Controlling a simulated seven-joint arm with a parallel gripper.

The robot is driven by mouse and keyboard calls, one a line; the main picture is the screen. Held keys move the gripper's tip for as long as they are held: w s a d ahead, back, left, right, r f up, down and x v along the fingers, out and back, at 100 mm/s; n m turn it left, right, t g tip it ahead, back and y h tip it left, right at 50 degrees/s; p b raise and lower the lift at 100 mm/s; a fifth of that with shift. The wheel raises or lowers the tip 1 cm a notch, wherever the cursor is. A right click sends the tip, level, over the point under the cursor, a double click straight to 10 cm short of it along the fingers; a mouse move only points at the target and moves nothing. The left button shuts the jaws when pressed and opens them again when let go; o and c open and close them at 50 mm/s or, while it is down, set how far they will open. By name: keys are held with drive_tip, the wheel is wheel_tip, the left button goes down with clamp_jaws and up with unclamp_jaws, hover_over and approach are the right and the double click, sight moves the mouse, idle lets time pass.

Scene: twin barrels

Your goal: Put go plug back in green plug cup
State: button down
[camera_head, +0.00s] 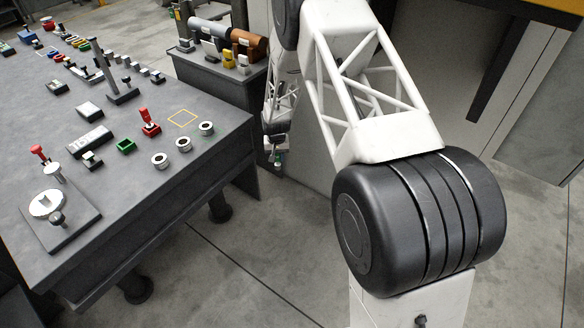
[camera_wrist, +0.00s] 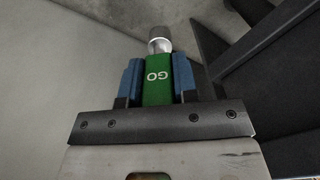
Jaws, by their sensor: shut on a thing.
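The go plug is a green block marked GO with a grey metal end. In the wrist view the go plug (camera_wrist: 158,82) sits between the two blue fingers of my gripper (camera_wrist: 157,74), which is shut on it. In the head view my gripper (camera_head: 277,150) is past the right edge of the table, over the floor, with a small green bit of the plug showing below it. The green plug cup (camera_head: 126,146) is a small square green holder on the table, left of my gripper. It looks empty.
A smaller bench (camera_head: 222,66) with cylinders stands behind.

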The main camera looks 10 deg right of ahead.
drive_tip(key=w+a+r+m, duration=0.2)
drive_tip(key=w+a+r, duration=0.1)
drive_tip(key=a+r, duration=1.6)
drive_tip(key=w+a+r, duration=0.1)
drive_tip(key=a+r, duration=0.2)
drive_tip(key=a, duration=1.6)
drive_tip(key=w+a+r, duration=0.1)
drive_tip(key=a+r, duration=0.2)
drive_tip(key=a, duration=1.7)
drive_tip(key=shift+w+a+r, duration=0.15)
drive_tip(key=shift+a+r, duration=0.1)
drive_tip(key=shift+f, duration=0.1)
drive_tip(key=shift+f, duration=2.75)
drive_tip(key=shift+f, duration=0.95)
